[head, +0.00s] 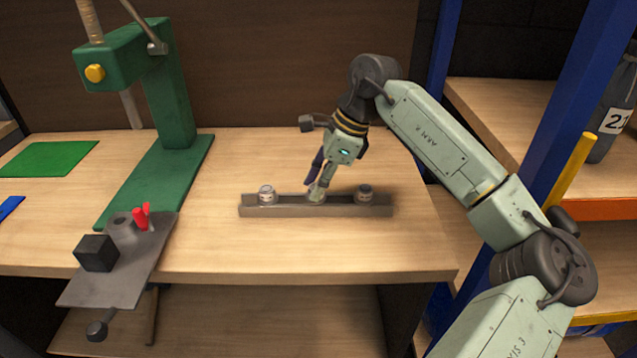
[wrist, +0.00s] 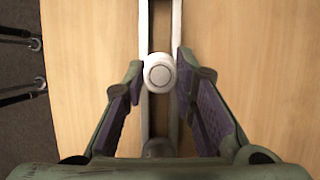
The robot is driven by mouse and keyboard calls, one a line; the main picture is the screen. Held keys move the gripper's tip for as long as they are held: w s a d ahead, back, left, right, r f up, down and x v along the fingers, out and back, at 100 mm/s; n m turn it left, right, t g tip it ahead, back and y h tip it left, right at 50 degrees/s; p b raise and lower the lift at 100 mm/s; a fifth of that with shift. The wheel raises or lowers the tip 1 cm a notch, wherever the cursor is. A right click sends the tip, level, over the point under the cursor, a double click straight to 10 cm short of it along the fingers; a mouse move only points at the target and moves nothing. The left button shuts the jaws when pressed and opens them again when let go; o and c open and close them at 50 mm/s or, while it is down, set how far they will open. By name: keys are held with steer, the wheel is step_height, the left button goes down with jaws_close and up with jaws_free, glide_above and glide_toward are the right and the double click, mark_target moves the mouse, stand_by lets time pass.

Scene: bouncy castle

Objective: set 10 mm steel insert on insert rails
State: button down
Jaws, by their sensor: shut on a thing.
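My gripper (head: 317,188) points down over the middle of the insert rails (head: 315,211). In the wrist view its fingers (wrist: 159,80) are closed on both sides of a pale, round steel insert (wrist: 159,73), seen from above with a ring on its top. The held insert sits in line with the two rails (wrist: 176,25), across the slot between them. In the head view it is mostly hidden by the fingertips, at about rail height. I cannot tell whether it touches the rails, and its size is not readable.
One insert (head: 267,195) stands at the rails' left end and a darker one (head: 364,193) near the right end. A green press (head: 173,100) stands left on the workbench (head: 230,250). A grey plate (head: 125,275) holds a black block (head: 95,253). A blue post (head: 570,110) rises at right.

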stand_by(0.4)
steer(key=c, duration=1.2)
jaws_free()
steer(key=shift+f, duration=0.1)
steer(key=v, duration=1.2)
